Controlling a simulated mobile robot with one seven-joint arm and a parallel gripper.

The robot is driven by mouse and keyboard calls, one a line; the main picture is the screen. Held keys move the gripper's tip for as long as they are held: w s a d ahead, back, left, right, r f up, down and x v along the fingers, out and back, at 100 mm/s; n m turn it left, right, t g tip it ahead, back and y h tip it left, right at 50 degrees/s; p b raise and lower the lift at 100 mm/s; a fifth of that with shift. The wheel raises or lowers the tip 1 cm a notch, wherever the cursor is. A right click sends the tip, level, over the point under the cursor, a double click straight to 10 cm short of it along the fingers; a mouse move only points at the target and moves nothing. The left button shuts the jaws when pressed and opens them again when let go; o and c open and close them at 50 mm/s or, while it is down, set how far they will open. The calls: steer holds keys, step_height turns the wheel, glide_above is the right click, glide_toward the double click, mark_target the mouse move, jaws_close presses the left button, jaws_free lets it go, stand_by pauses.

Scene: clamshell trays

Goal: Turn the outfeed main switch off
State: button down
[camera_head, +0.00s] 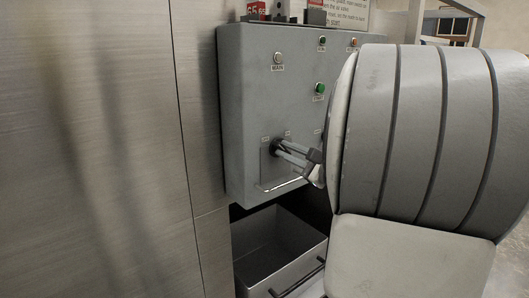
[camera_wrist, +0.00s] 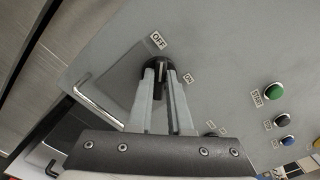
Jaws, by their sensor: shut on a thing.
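The main switch is a black rotary knob (camera_wrist: 156,70) on the grey control box (camera_head: 240,110). An OFF label (camera_wrist: 158,41) lies just above the knob in the wrist view, and an ON label (camera_wrist: 188,78) lies to its right. My gripper (camera_head: 279,149) is shut on the knob, one finger on each side, and it also shows in the wrist view (camera_wrist: 161,75). In the head view the fingers reach the knob from the right. The fingers hide part of the knob, and I cannot tell its exact pointing.
A white MAIN lamp (camera_head: 279,58) and a green START button (camera_head: 320,88) sit above the switch. A thin metal handle (camera_head: 281,185) juts out below it. An open grey drawer (camera_head: 290,268) lies under the box, and a steel wall (camera_head: 90,150) stands to the left.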

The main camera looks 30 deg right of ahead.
steer(key=c, duration=0.8)
jaws_free()
steer(key=shift+c, duration=0.2)
steer(key=shift+s, duration=0.1)
steer(key=s+d+p, duration=0.1)
steer(key=s+p, duration=0.2)
steer(key=s, duration=1.4)
steer(key=shift+d, duration=0.2)
